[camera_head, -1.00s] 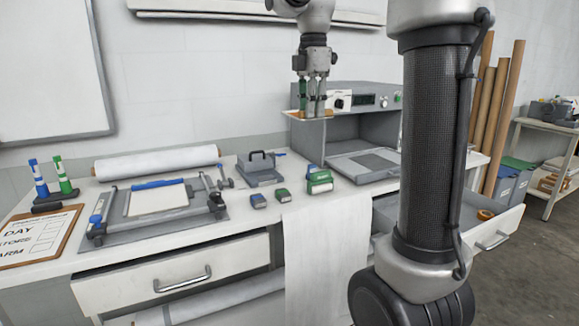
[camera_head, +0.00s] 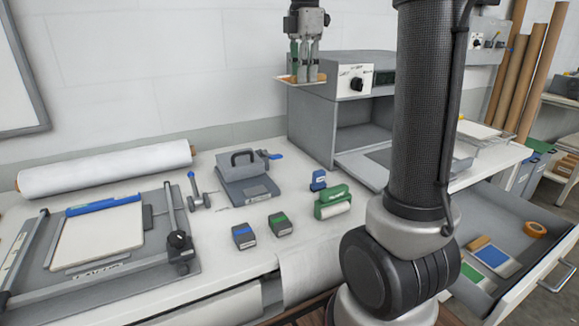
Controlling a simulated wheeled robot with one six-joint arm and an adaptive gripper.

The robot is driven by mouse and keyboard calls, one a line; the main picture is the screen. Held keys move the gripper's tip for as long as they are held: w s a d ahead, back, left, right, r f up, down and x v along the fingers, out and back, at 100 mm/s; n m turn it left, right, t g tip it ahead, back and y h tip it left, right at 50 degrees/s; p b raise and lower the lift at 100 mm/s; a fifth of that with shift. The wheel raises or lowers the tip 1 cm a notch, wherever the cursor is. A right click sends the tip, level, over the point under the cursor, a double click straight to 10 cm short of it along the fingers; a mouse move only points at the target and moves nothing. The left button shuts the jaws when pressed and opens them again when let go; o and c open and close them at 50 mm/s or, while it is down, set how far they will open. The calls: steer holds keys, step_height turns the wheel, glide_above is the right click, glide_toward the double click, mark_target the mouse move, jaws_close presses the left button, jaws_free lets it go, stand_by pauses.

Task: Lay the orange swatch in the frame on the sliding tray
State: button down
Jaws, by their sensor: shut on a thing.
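My gripper (camera_head: 305,78) hangs at the top centre, in front of the upper left part of the grey press (camera_head: 312,118). It is shut on a thin, flat orange swatch (camera_head: 286,79), held level well above the bench. The press has an open front with a dark bay. A flat grey sliding tray (camera_head: 350,165) lies low at its opening. My arm covers the tray's right part, so I cannot make out the frame on it clearly.
The bench holds a paper roll (camera_head: 105,170), a trimmer (camera_head: 185,265), a grey punch (camera_head: 246,185), small blocks and a green dispenser (camera_head: 333,203). An open drawer (camera_head: 560,262) with cards and a tape roll (camera_head: 535,229) juts out at right.

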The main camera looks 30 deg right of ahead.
mark_target(301, 180)
step_height(301, 180, down, 28)
steer(key=shift+r, duration=0.15)
stand_by(0.3)
steer(key=c, duration=1.5)
jaws_free()
steer(key=shift+o, duration=0.9)
